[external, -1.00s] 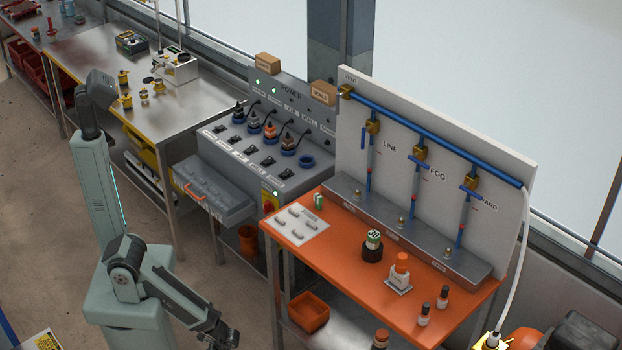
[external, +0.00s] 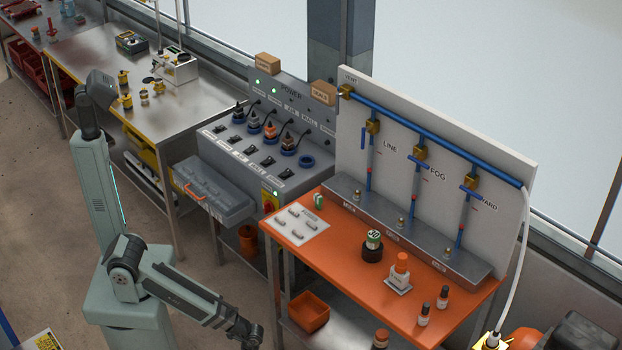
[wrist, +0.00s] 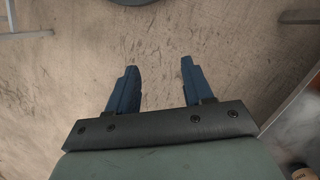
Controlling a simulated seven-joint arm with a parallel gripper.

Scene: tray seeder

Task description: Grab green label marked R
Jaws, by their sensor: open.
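A small green-and-white piece (external: 318,201) stands on the orange table at its back left, beside the white fuse card. A round piece with a green top (external: 374,236) sits in a dark holder near the table's middle. No letter R can be read on either. My gripper (wrist: 159,66) is open and empty in the wrist view, with both dark blue fingers apart over bare floor. In the external view, my gripper (external: 247,334) is low, left of the orange table and well apart from both green pieces.
The orange table (external: 345,270) also holds an orange-and-white piece (external: 399,273) and small dark-capped bottles (external: 423,315). A valve board (external: 430,160) stands behind it. The grey power console (external: 260,150) is to the left. Under the table is an orange bin (external: 308,312).

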